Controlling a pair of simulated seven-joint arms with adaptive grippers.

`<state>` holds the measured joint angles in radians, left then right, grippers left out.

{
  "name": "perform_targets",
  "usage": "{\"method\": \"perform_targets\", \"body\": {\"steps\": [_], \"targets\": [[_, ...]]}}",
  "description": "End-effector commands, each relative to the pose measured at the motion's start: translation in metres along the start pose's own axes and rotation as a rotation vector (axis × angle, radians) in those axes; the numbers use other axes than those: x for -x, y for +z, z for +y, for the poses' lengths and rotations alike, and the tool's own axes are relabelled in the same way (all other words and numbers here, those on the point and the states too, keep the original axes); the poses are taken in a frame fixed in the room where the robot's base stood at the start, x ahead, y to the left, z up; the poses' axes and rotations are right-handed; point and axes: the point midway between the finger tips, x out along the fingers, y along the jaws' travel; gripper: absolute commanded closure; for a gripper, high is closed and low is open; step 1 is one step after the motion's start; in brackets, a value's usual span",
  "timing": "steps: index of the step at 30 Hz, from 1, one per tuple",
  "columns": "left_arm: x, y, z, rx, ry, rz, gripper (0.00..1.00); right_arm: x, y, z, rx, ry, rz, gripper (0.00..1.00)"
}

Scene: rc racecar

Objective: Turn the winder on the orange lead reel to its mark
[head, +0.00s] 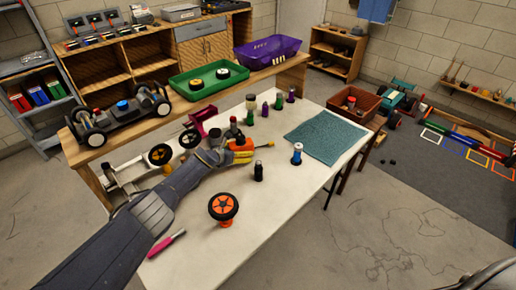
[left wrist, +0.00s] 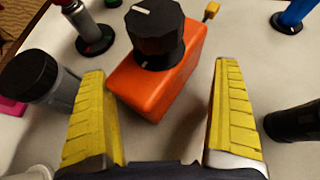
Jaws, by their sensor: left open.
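The orange lead reel (left wrist: 150,85) is an orange box with a black ribbed winder (left wrist: 153,38) on top, seen in the left wrist view. A white line shows on the winder's top, pointing toward the upper left. A yellow-tipped lead end (left wrist: 211,10) sticks out at the reel's far right. My left gripper (left wrist: 157,72) is open, with a yellow finger on each side of the reel's near part and visible gaps. In the head view my left gripper (head: 242,152) is at the reel, hiding much of it. My right gripper is out of view.
A black-lidded jar (left wrist: 30,80) stands left of the left finger; a dark cylinder (left wrist: 295,122) stands right. On the white table (head: 190,260) are an orange-hubbed wheel (head: 223,207), a blue bottle (head: 297,154) and a teal mat (head: 325,137). The table's front is mostly clear.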

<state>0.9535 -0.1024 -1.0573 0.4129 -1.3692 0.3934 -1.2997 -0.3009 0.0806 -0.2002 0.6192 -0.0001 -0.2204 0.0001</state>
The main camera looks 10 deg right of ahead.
Motion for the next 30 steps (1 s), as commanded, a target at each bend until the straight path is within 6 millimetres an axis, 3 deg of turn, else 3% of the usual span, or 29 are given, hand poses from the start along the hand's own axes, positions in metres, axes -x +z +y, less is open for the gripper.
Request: {"method": "perform_targets", "body": {"steps": [6,15,30], "targets": [[0.0047,-0.0055,0.0128,0.01,0.018,0.0,0.03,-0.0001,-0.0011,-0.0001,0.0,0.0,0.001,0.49],[0.005,-0.0057,0.0135,0.011,0.019,0.0,0.03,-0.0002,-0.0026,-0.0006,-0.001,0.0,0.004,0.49],[0.0049,-0.0055,0.0133,0.01,0.018,0.0,0.61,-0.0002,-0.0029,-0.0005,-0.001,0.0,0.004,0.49]]}}
